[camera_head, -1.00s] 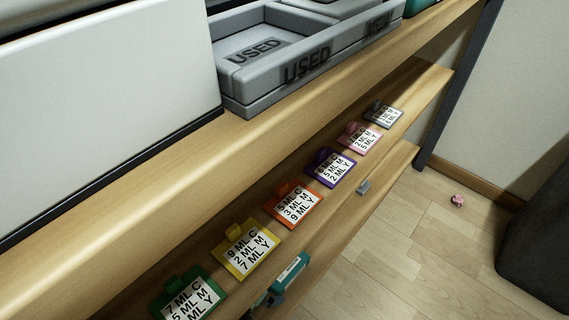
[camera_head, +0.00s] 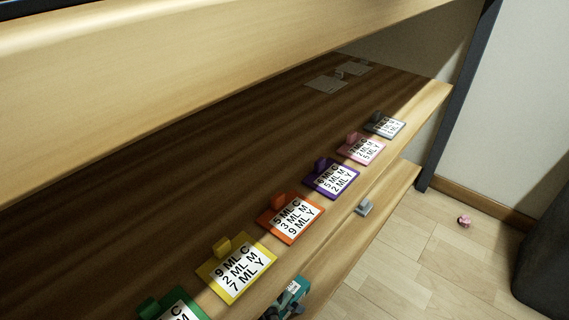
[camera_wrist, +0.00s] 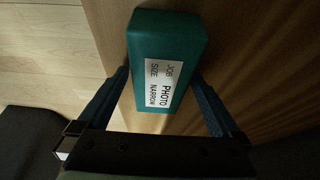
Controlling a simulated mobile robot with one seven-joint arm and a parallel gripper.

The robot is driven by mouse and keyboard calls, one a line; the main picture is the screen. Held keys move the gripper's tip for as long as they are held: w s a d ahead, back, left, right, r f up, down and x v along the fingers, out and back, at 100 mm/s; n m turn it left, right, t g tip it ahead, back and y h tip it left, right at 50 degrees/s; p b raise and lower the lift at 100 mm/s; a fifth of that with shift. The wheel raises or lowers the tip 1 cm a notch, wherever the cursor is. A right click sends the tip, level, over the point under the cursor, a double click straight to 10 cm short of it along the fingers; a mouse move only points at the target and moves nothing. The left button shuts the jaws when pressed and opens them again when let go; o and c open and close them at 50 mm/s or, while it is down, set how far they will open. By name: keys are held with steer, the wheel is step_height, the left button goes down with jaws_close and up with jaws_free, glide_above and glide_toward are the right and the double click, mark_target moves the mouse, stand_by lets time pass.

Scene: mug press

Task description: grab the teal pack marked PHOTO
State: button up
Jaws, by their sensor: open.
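The teal pack (camera_wrist: 164,38) lies on wood in the wrist view, with a white label reading JOB PHOTO, SIZE NARROW. My gripper (camera_wrist: 158,75) is open, with one dark blue finger on each side of the pack's near part. I cannot tell whether either finger touches it. In the head view the teal pack (camera_head: 299,284) shows at the bottom, beyond the front edge of the shelf with the cards. Dark parts of my gripper cover some of it there, and the frame cuts off below.
A row of coloured cards, including yellow (camera_head: 236,268), orange (camera_head: 290,219) and purple (camera_head: 331,180), lines the shelf front above the pack. A grey clip-like piece (camera_head: 364,207) sits below that edge. A dark post (camera_head: 459,95) stands right; floor with a pink piece (camera_head: 464,221) lies beyond.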

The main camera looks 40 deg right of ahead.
jaws_close()
stand_by(0.5)
steer(key=shift+r, duration=0.15)
